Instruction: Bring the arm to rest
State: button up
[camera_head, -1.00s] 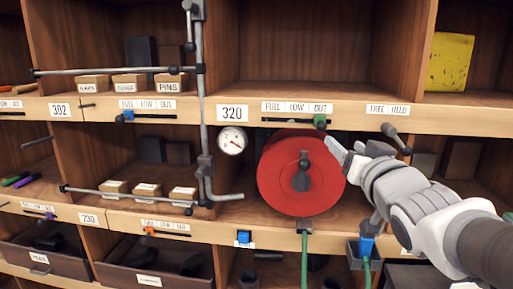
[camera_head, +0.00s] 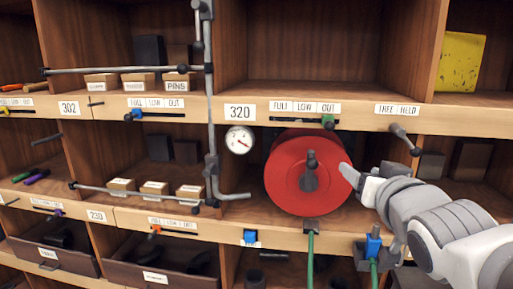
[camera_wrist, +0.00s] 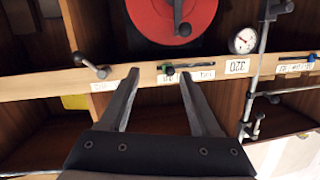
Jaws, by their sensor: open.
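My gripper (camera_head: 352,177) is at the right of the head view, in front of the right edge of the red disc (camera_head: 288,188) in the bay labelled 320. In the wrist view my gripper (camera_wrist: 158,85) shows two dark fingers spread apart with nothing between them. The wrist view is upside down and shows the red disc (camera_wrist: 160,16) with its dark crank at the top. My arm reaches in from the lower right. In the head view one finger mostly hides the other.
A grey pipe (camera_head: 211,120) with a gauge (camera_head: 239,140) runs down left of the bay. A grey lever (camera_head: 404,139) sticks out from the shelf edge above my arm. A blue-topped holder (camera_head: 373,247) stands below it. The upper middle bay is empty.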

jog(key=s+a+f+n+g, duration=0.1)
jog(key=s+a+f+g, duration=0.1)
jog(key=s+f, duration=0.3)
jog(key=s+a+f+g, duration=0.2)
jog(key=s+f+g, duration=0.2)
jog(key=s+g, duration=0.1)
jog(key=s+a+f+n+g+y, duration=0.1)
jog(key=s+a+f+g, duration=0.1)
jog(key=s+f, duration=0.3)
jog(key=shift+s+a+f+n+g, duration=0.15)
jog(key=shift+a+f+n+g, duration=0.15)
jog(key=shift+g, duration=0.4)
dwell(0.6)
